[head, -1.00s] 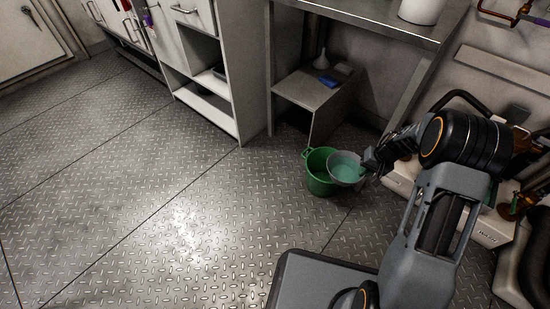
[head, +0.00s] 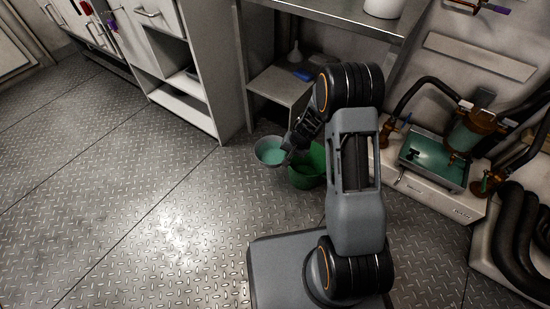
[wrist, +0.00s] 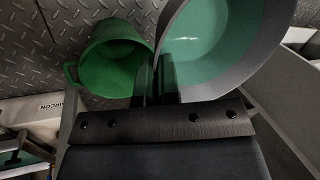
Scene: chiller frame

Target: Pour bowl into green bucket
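A grey bowl (head: 266,143) holding teal liquid (head: 273,156) is in the head view, above the floor and left of the green bucket. My gripper (head: 289,151) is shut on its rim. The wrist view shows the bowl (wrist: 258,68) at upper right, with the gripper fingers (wrist: 155,82) at its edge. The bowl looks roughly level, with liquid in it. The green bucket (head: 304,180) stands upright on the floor, partly hidden by my arm. In the wrist view the bucket (wrist: 112,40) is left of the fingers and its visible inside is plain green.
A metal workbench (head: 330,20) with a low shelf (head: 280,82) stands behind the bowl, beside a white cabinet (head: 205,60). A chiller unit (head: 432,190) with an open tank and hoses is at right. The patterned floor (head: 130,190) at left is clear.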

